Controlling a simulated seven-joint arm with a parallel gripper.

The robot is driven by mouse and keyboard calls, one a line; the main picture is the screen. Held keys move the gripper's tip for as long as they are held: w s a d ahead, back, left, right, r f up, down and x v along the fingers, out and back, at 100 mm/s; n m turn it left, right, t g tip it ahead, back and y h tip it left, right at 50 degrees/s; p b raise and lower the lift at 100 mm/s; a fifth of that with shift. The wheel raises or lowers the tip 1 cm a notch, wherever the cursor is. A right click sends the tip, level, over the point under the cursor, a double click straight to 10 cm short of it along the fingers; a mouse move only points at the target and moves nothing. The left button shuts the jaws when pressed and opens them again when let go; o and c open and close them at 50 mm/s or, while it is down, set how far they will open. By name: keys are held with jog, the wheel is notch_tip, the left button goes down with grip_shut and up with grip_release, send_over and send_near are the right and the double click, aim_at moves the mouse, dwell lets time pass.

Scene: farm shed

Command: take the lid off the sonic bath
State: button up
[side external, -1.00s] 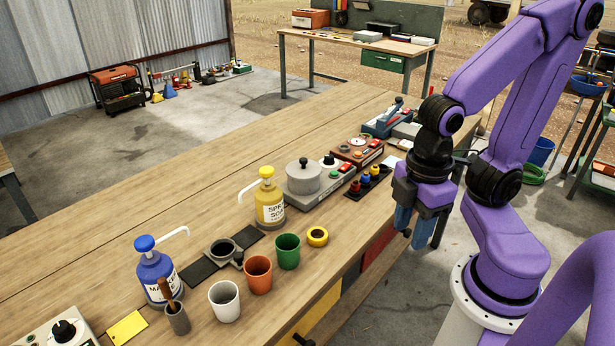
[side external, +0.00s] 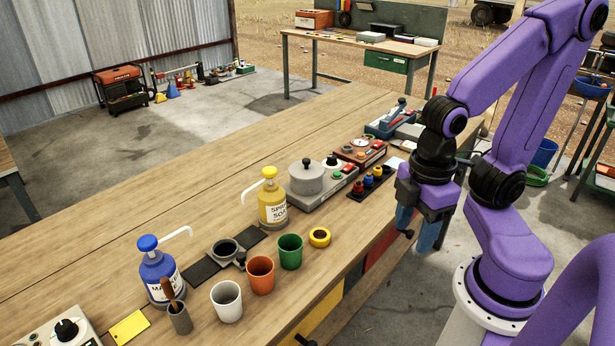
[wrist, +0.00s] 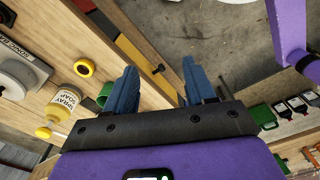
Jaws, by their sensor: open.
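The sonic bath (side external: 325,193) is a grey box with a knob and coloured buttons, standing on the bench in the side view. Its round grey lid (side external: 306,181), with a small dark knob on top, sits on the left part of the box. A grey round shape, likely this lid (wrist: 16,76), is cut by the left edge of the wrist view. My gripper (side external: 415,227) points down off the bench's front edge, to the right of the bath and well apart from it. Its two blue fingers stand apart in the wrist view (wrist: 159,72), with nothing between them.
A yellow spray soap bottle (side external: 271,203) stands close left of the bath. A black rack with coloured pieces (side external: 369,182) lies between the bath and my gripper. A brown box with a gauge (side external: 360,150) is behind. Cups and a yellow ring (side external: 319,237) stand nearer the front.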

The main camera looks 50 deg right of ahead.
jog(key=shift+w, duration=0.1)
jog(key=w+a+r+m, duration=0.3)
jog(key=w+m, duration=0.4)
jog(key=w, duration=0.3)
notch_tip(320, 180, up, 6)
jog(key=f+m+h, duration=0.1)
jog(key=m+h, duration=0.1)
jog(key=m, duration=1.9)
send_over(306, 160)
jog(key=a, duration=0.2)
jog(key=f, duration=0.5)
jog(key=d+f, duration=0.1)
jog(key=f, duration=0.5)
jog(key=d+f, duration=0.1)
jog(key=f, duration=0.4)
jog(key=shift+f, duration=0.2)
grip_shut()
